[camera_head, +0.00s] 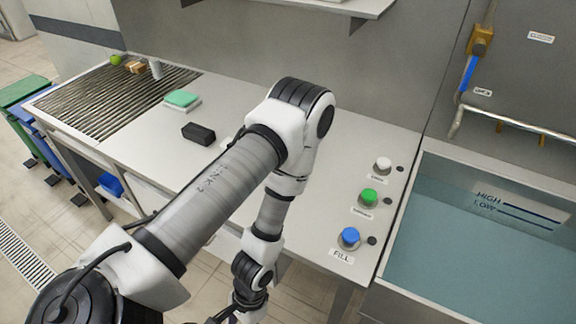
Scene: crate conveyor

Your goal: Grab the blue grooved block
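I cannot make out a blue grooved block in the head view. A small blue object (110,185) shows below the counter's front edge at the left, but its shape is too small to tell. My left arm comes in from the lower left, arches over the counter and bends down. Its gripper (232,316) is at the bottom edge, mostly cut off, so its fingers cannot be read. My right gripper is not in view. My arm hides part of the middle of the counter.
The counter (140,155) carries a black block (198,133), a green-and-white sponge-like block (182,99) and a ribbed drainer (105,105). White, green (369,197) and blue (349,237) buttons stand at the right, beside a water-filled tank (440,155). Green and blue bins stand left.

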